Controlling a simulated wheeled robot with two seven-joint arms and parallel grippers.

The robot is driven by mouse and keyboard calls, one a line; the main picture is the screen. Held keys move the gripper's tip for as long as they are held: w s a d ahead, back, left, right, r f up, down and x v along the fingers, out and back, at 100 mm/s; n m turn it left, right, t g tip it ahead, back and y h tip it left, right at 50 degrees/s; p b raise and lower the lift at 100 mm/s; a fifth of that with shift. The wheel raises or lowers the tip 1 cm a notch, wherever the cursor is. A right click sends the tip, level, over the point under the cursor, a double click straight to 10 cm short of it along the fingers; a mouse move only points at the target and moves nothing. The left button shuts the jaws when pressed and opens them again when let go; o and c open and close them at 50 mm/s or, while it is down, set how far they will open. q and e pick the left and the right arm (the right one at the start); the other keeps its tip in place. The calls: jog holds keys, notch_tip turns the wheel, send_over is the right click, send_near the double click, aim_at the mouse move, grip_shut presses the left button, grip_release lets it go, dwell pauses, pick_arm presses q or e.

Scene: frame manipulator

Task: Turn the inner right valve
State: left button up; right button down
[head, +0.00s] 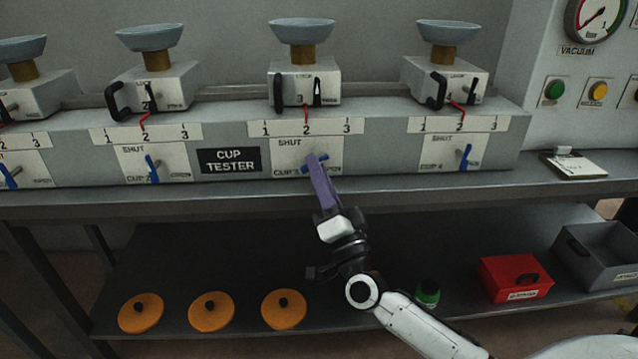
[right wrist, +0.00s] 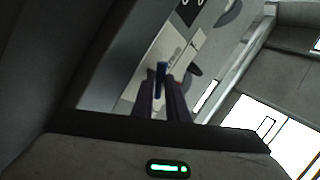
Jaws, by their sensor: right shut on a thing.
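The cup tester (head: 230,160) is a long grey bench unit with several cup stations, each with a blue valve handle on its front plate. The inner right valve is the blue handle (head: 306,169) on the Cup 3 plate, below the SHUT label. It is largely hidden by my right gripper (head: 316,163), whose purple fingers are shut on it. In the right wrist view the blue handle (right wrist: 161,80) sticks up between the fingertips (right wrist: 162,90). What shows of the handle in the head view lies slanted, near sideways. My left gripper is not in view.
The outer right valve (head: 466,157) and the Cup 2 valve (head: 152,168) stand nearly upright to either side. A notepad (head: 576,164) lies on the bench at right. Orange discs (head: 211,308), a red box (head: 515,278) and a grey bin (head: 600,255) sit on the lower shelf.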

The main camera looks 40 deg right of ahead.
jog(key=m+h, duration=0.1)
jog(key=m+h+b, duration=0.1)
jog(key=m, duration=0.1)
jog(key=m+h+b, duration=0.1)
jog(key=shift+w+a+f+m, duration=0.1)
jog(key=shift+f+m, duration=0.2)
jog(key=shift+m, duration=0.1)
jog(key=m+g+h+b, duration=0.1)
jog(key=m+h, duration=0.1)
jog(key=m, duration=0.1)
jog(key=shift+m+h, duration=0.3)
jog(key=shift+h, duration=0.1)
jog(key=shift+a+m+g+h+b, duration=0.1)
jog(key=shift+m+g+h+b, duration=0.35)
jog(key=shift+m+h, duration=0.45)
jog(key=shift+r, duration=0.1)
jog(key=shift+m, duration=0.4)
jog(key=c, duration=1.7)
grip_release()
jog(key=shift+c, duration=0.2)
